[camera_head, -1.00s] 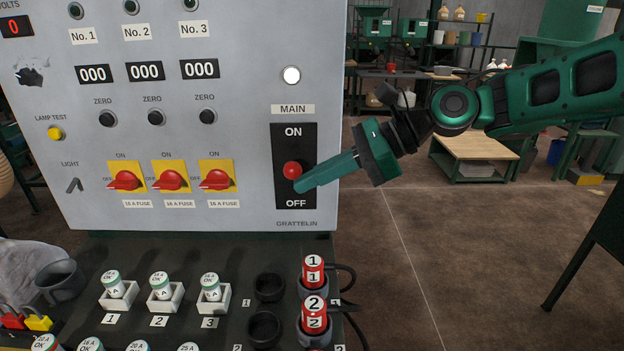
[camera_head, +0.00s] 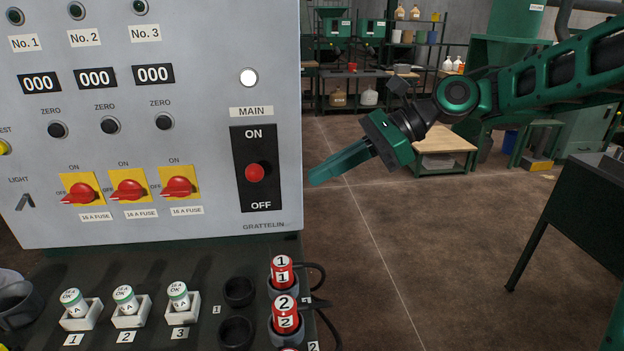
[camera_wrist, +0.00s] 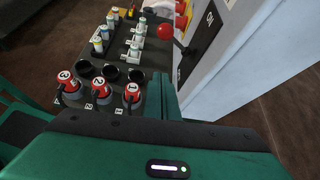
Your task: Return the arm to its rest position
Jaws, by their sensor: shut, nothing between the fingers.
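My green gripper (camera_head: 340,165) is to the right of the grey control panel (camera_head: 215,90) in the head view, shut and empty. Its fingertips are just past the panel's right edge, apart from the MAIN switch knob (camera_head: 255,172). My arm reaches in from the right.
Below the panel, a dark bench holds several fuses in white holders (camera_head: 131,312), black sockets (camera_head: 238,292) and red numbered plugs (camera_head: 283,270) with cables. A dark table (camera_head: 585,205) stands at right. Open floor (camera_head: 430,260) lies between. Shelves and a wooden-topped bench (camera_head: 445,140) are behind.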

